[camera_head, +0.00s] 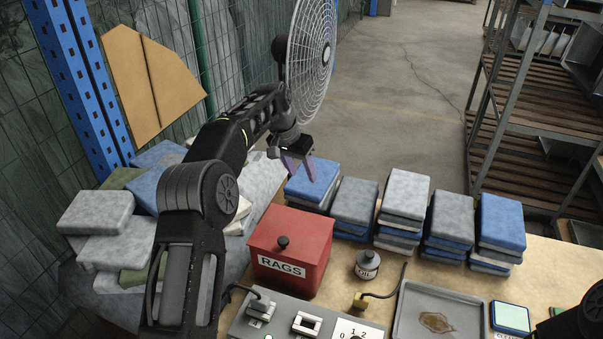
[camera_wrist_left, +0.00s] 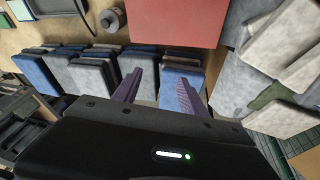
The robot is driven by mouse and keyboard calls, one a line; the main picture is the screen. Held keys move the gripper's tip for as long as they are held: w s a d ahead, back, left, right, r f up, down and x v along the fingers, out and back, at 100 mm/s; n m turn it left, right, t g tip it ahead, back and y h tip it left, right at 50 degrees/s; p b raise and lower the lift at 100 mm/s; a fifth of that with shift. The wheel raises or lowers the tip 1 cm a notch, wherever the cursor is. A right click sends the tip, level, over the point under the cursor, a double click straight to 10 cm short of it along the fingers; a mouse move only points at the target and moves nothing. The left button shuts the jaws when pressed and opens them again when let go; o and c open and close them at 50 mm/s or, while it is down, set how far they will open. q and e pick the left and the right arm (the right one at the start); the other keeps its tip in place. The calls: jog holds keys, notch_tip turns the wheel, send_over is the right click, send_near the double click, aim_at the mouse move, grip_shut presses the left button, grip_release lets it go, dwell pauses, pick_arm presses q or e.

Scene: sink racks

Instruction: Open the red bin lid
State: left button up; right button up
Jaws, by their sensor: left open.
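The red bin (camera_head: 310,268), labelled RAGS, stands on the table in the middle of the head view. Its red lid (camera_head: 308,232) is closed, with a small black knob (camera_head: 283,242) near its front edge. My left gripper (camera_head: 298,172) is open and empty, above and behind the bin, over the folded cloths. In the left wrist view, its two purple fingers (camera_wrist_left: 158,88) are spread apart and the red lid (camera_wrist_left: 180,20) shows at the top, apart from them. The lid's knob is not visible there. My right gripper is not in view.
Stacks of blue and grey cloths (camera_head: 405,195) line the table's back edge. A messy cloth pile (camera_head: 95,215) lies left. A small grey canister (camera_head: 368,265), a control box (camera_head: 300,318) and a stained tray (camera_head: 440,310) are near the bin. A fan (camera_head: 308,60) stands behind my left arm.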

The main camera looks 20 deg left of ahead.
pick_arm(q)
jog(key=v, duration=0.7)
jog(key=shift+b, duration=0.45)
